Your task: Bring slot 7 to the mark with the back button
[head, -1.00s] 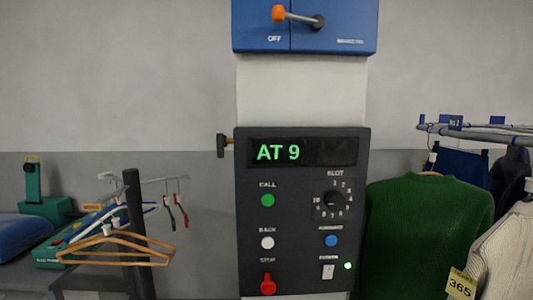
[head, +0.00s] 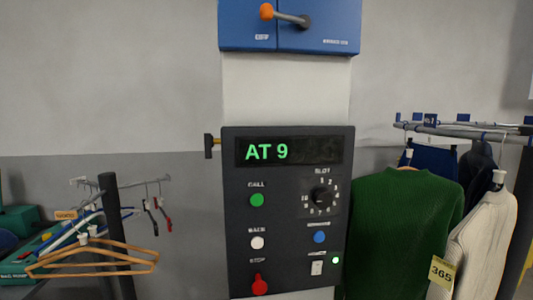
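The dark control panel (head: 285,225) stands at the centre of the head view. Its display (head: 290,151) reads "AT 9" in green. The white back button (head: 257,243) is on the panel's left side, below the green call button (head: 257,200) and above the red stop control (head: 259,285). The slot dial (head: 321,196) is at the upper right, with numbers around it; its exact pointer setting is too small to tell. A blue button (head: 319,237) sits below the dial. Neither gripper shows in the head view.
A blue box with an orange-tipped lever (head: 287,15) is above the panel. A green sweater (head: 400,230) and a cream sweater tagged 365 (head: 480,240) hang on a rail (head: 465,131) at right. Wooden hangers (head: 95,256) hang on a stand at left.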

